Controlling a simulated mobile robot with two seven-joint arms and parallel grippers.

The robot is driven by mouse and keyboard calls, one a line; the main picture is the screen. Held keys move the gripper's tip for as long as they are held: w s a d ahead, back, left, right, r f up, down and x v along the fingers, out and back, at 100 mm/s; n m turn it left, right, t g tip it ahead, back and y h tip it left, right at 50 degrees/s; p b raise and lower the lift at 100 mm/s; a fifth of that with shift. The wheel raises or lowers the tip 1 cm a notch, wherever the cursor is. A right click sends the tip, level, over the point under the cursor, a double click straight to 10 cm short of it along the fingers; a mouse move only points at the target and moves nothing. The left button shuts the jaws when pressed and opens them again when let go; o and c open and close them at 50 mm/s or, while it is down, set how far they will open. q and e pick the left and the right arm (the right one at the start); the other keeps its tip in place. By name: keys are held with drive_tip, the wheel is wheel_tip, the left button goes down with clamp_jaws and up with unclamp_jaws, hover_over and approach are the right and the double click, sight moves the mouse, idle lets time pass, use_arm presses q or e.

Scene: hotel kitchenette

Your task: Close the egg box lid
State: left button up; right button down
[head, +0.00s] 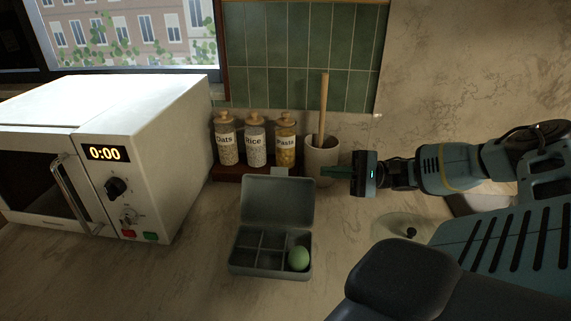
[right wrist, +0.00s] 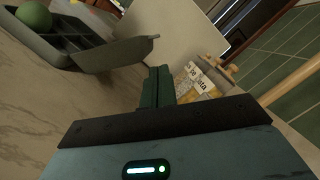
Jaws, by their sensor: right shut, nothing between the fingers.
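The grey-green egg box (head: 270,262) stands on the counter in the middle of the head view. Its lid (head: 278,200) is raised, hinged at the back and tilted up and away. One green egg (head: 299,258) sits in the front right compartment; the other compartments look empty. My right gripper (head: 328,172) is shut and empty, to the right of and behind the raised lid, by the utensil pot. In the right wrist view the shut fingers (right wrist: 157,87) point past the lid (right wrist: 118,54), with the egg (right wrist: 34,15) at the upper left. My left gripper is not in view.
Jars labelled Oats (head: 226,140), Rice (head: 256,142) and Pasta (head: 286,142) stand on a dark stand behind the lid. A utensil pot (head: 321,160) is beside them. A white microwave (head: 150,150) stands left. A glass lid (head: 405,232) lies right of the box.

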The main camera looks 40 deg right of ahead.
drive_tip(key=shift+a, duration=0.15)
drive_tip(key=r+b, duration=0.1)
drive_tip(key=r, duration=0.1)
hover_over(278, 196)
drive_tip(key=d, duration=0.4)
drive_tip(key=shift+d+f, duration=0.15)
drive_tip(key=shift+f, duration=0.1)
